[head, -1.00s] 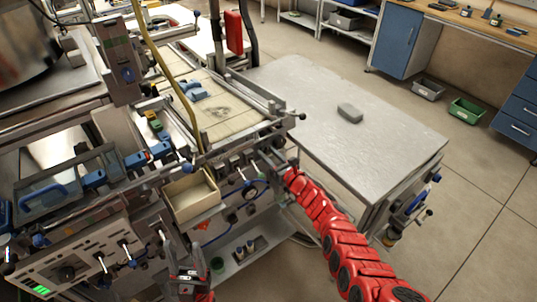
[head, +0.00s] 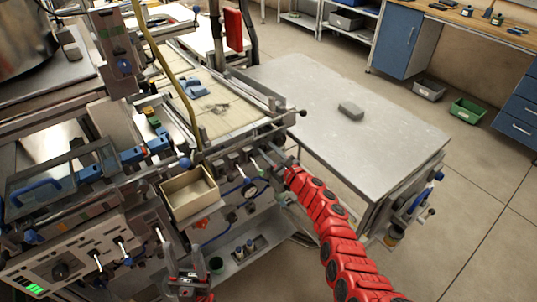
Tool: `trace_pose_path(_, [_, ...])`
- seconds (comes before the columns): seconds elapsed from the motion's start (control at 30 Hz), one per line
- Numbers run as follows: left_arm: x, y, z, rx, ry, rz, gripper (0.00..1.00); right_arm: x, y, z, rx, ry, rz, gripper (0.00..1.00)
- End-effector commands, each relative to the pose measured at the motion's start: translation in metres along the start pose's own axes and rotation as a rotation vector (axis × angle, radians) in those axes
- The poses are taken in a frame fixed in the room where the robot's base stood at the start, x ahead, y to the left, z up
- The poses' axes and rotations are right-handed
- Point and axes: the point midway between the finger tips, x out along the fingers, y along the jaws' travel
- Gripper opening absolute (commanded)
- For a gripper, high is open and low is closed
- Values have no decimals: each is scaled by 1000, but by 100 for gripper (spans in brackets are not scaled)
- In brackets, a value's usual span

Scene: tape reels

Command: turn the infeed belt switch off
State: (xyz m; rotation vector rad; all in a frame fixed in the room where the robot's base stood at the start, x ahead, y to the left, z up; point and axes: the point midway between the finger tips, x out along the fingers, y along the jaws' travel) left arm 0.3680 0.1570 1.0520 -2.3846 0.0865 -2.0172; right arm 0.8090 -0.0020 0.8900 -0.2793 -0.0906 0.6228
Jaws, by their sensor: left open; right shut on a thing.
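The machine's front carries a pale control panel (head: 75,262) with several levers and a green display at the lower left. I cannot tell which control is the infeed belt switch. My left gripper (head: 186,272) is open, low in front of the machine, just right of that panel. My red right arm reaches in from the lower right. My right gripper (head: 277,162) is at the machine's side, below the end of the tiled belt (head: 215,106). It is shut on a small part there, mostly hidden by the gripper and arm.
An open cream box (head: 188,194) sits on the machine's front, above my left gripper. A yellow hose (head: 172,75) hangs over the belt.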

Motion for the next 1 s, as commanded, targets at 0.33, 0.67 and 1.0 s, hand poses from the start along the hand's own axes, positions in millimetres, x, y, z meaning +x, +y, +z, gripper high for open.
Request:
trace_pose_path(0.33, [-33, 2, 6, 0, 0, 0, 50, -1, 2, -6, -330, 2, -1, 0])
trace_pose_path(0.67, [-61, 3, 10, 0, 0, 0, 50, -1, 1, -6, -631, 1, 0, 0])
trace_pose_path(1.0, [-81, 4, 14, 0, 0, 0, 50, 0, 1, -4, -843, 0, 1, 0])
